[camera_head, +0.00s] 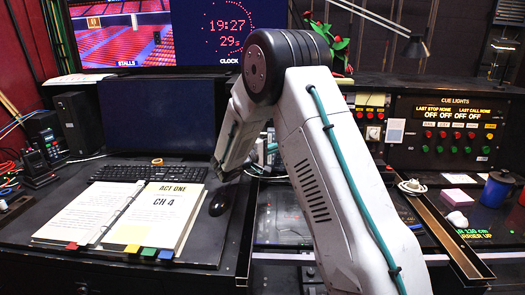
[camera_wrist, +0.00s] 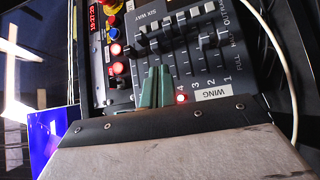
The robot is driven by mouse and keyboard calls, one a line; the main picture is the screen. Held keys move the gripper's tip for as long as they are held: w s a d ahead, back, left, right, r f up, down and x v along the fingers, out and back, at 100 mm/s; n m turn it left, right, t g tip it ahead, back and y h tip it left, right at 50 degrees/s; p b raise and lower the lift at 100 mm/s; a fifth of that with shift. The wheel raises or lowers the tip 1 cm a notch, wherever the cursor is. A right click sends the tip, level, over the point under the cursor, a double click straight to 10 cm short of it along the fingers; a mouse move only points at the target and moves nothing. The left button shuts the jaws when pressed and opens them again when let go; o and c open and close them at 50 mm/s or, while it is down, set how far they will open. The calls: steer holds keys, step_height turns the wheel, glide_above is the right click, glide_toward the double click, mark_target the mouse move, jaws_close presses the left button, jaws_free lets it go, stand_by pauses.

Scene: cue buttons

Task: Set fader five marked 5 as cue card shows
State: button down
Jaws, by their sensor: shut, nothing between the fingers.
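In the wrist view my gripper (camera_wrist: 155,88) has its green fingertips pressed together, with nothing between them. They are over the fader panel (camera_wrist: 120,97), left of the number 4. Numbers 4, 3, 2 and 1 run to the right along the panel's near edge. The number 5 does not show; the fingers cover that area. Several dark fader caps (camera_wrist: 208,40) stand at differing heights beyond the fingers. I cannot tell which cap is fader five or whether the fingers touch one. No cue card can be made out for certain.
A red lit button (camera_wrist: 181,98) is right of the fingers; more lit buttons (camera_wrist: 115,50) are left. A pale cable (camera_wrist: 280,50) curves at right. The head view shows an open script (camera_head: 130,215) reading "ACT ONE CH 4", a keyboard (camera_head: 150,173) and a cue lights panel (camera_head: 455,135).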

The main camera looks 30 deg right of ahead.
steer(key=shift+s+d, duration=0.5)
steer(key=shift+d, duration=0.25)
steer(key=shift+s+d, duration=0.75)
steer(key=shift+d, duration=0.3)
steer(key=s+a, duration=0.1)
steer(key=a, duration=0.7)
steer(key=shift+s, duration=0.15)
steer(key=shift+a, duration=0.1)
